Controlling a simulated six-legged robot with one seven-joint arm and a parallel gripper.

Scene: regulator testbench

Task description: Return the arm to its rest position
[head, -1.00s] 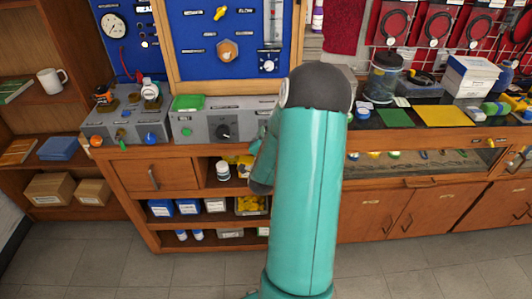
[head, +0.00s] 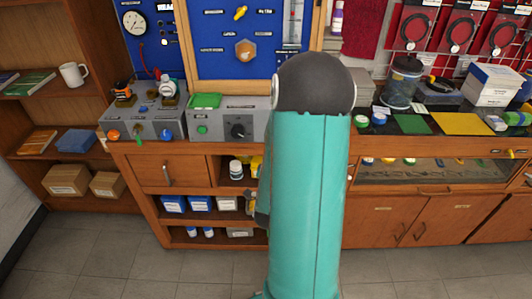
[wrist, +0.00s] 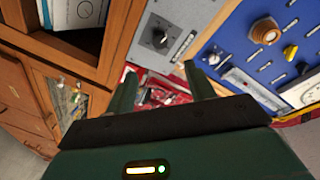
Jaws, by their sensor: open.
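My gripper (wrist: 163,88) shows in the wrist view with its two dark green fingers spread apart and nothing between them. Beyond the fingers are the bench front, a grey control box with a black knob (wrist: 160,40) and the blue panel (wrist: 235,40), all tilted in that view. In the head view my teal arm stands upright in front of the bench and hides part of it.
The wooden bench (head: 165,172) holds a grey box with valves (head: 145,122) and a grey control box with a green button (head: 225,125). A shelf with a white mug (head: 73,74) is at left. A glass jar (head: 402,82) stands at right. The tiled floor in front is clear.

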